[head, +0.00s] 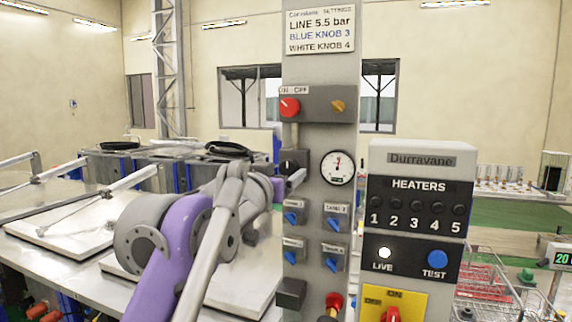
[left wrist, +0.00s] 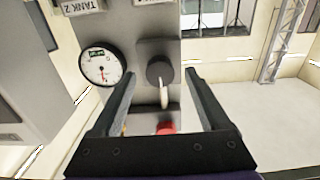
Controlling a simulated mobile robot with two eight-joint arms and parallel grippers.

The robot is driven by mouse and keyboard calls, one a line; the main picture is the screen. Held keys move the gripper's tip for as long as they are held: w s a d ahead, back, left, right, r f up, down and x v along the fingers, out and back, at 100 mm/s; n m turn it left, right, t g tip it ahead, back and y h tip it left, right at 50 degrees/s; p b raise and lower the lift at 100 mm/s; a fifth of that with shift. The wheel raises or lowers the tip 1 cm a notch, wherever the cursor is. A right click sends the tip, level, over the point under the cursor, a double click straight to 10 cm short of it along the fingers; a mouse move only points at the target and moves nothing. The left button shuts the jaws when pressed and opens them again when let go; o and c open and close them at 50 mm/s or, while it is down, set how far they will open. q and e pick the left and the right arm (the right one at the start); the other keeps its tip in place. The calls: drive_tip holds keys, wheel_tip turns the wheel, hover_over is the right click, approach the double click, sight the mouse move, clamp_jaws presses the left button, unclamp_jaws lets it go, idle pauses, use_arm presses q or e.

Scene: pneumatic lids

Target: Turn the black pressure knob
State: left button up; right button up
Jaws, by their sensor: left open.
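The black pressure knob (head: 290,164) sits on the grey panel column, left of the round white gauge (head: 338,167). In the left wrist view, which is turned upside down, the black knob (left wrist: 160,70) shows between the two fingers, with the gauge (left wrist: 101,64) to its left. In the left wrist view the left gripper (left wrist: 160,75) holds nothing. I cannot tell whether a finger touches the knob. My right gripper is not in view.
Above the knob are a red knob (head: 290,107) and an orange knob (head: 338,106). Several blue knobs (head: 291,218) sit below. A grey heater box (head: 415,150) stands close on the right. White lids (head: 75,215) lie on the table at left.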

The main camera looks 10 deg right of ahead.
sight(289, 168)
use_arm(q)
drive_tip(key=shift+x, duration=1.35)
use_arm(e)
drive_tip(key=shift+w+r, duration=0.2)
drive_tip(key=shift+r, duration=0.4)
use_arm(q)
clamp_jaws()
drive_tip(key=shift+p, duration=0.35)
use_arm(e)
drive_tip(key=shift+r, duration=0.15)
use_arm(q)
drive_tip(key=shift+r+m+p, duration=0.1)
drive_tip(key=shift+m+p, duration=0.3)
drive_tip(key=shift+m, duration=1)
drive_tip(key=shift+m+p, duration=0.35)
drive_tip(key=shift+m, duration=1.05)
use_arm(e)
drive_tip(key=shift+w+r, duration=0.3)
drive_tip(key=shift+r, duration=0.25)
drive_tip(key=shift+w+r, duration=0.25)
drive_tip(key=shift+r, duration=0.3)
